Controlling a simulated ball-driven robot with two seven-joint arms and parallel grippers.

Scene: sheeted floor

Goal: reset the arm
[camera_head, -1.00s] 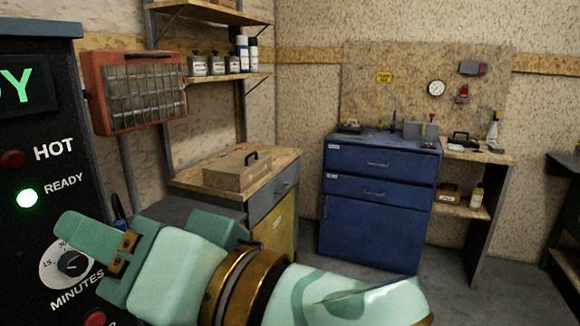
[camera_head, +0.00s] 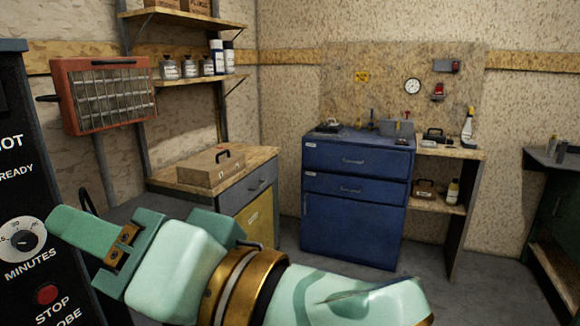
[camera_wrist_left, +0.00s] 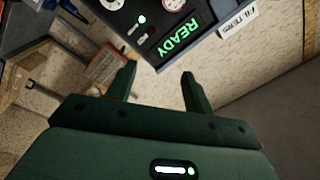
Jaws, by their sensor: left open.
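My left gripper (camera_head: 75,228), pale green with brass fittings, reaches in from the bottom of the head view toward the black control panel (camera_head: 20,190). One finger shows clearly there, in front of the panel's edge. In the left wrist view the two dark green fingers (camera_wrist_left: 159,80) stand apart with nothing between them. The panel's lit READY display (camera_wrist_left: 174,42) lies beyond the fingertips. My right gripper is in neither view.
The panel has a dial (camera_head: 22,240) and a red stop button (camera_head: 47,294). A wire-fronted red heater (camera_head: 105,95) hangs at left. Open floor (camera_head: 470,295) lies at right.

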